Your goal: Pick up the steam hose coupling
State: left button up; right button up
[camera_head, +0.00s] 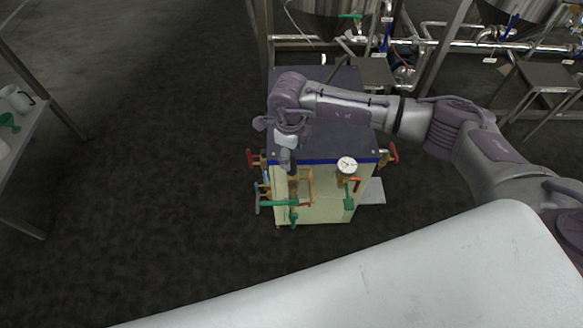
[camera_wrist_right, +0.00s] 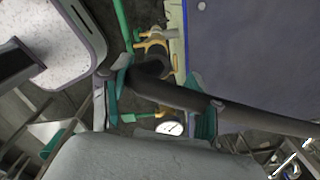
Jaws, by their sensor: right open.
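A dark hose with a rounded dark coupling end (camera_wrist_right: 150,76) crosses the right wrist view, beside brass fittings on the front of a machine (camera_head: 335,205). My right gripper (camera_head: 287,160) is above the machine's front edge, pointing down. In the wrist view its two teal-padded fingers (camera_wrist_right: 160,103) are spread, with the dark hose passing across the space between them. I cannot tell whether a finger touches it. In the head view the gripper and fittings overlap, so the coupling is not clear there. My left gripper is not in view.
A pressure gauge (camera_head: 347,166) and green-handled valves (camera_head: 349,198) stick out from the machine's front. Red-brown handles (camera_head: 391,153) project at its sides. Steel tanks and pipes (camera_head: 470,43) stand behind. A table (camera_head: 27,125) is at the left. The dark floor between is clear.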

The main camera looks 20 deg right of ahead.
aim_at(292, 171)
notch_tip(292, 171, down, 5)
jog(key=shift+s+f, duration=0.1)
grip_shut()
dwell(0.4)
